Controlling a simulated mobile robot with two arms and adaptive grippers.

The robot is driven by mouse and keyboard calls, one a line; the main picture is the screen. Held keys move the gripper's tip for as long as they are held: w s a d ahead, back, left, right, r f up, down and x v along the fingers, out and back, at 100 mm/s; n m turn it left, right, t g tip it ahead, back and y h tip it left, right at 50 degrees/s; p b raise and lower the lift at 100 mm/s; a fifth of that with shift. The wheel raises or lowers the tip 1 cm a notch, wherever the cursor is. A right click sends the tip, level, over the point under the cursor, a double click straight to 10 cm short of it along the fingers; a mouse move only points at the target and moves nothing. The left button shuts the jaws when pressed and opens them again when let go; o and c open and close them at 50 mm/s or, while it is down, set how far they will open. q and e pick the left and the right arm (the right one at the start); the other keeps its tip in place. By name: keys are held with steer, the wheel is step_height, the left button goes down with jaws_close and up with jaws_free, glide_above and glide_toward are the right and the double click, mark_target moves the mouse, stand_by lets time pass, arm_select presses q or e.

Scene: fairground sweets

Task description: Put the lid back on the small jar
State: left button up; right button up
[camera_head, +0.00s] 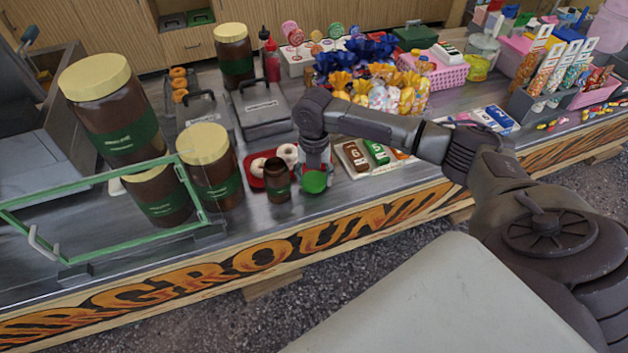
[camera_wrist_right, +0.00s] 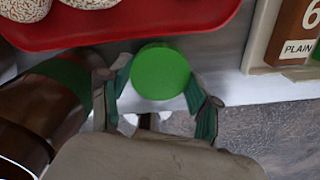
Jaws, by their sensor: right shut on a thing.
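The small jar (camera_head: 277,184) is dark brown with a dark top and no lid on it. It stands upright near the counter's front edge. In the right wrist view a brown jar with a green band (camera_wrist_right: 70,78) shows at the left, partly cut off. My right gripper (camera_head: 314,174) is just right of the small jar and shut on a round green lid (camera_head: 314,183). In the right wrist view the lid (camera_wrist_right: 160,70) sits between the fingertips, its flat face showing. The lid is beside the jar, apart from it. My left gripper is not in view.
A red tray (camera_head: 257,183) with doughnuts lies right behind the small jar. Large brown jars with cream lids (camera_head: 208,165) stand to the left, near a green-framed guard (camera_head: 100,212). A holder with labelled blocks (camera_head: 352,158) is to the right. The counter's front edge is close.

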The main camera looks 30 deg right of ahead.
mark_target(314, 179)
step_height(314, 179, up, 9)
steer(key=shift+f+b, duration=0.1)
steer(key=shift+b, duration=0.35)
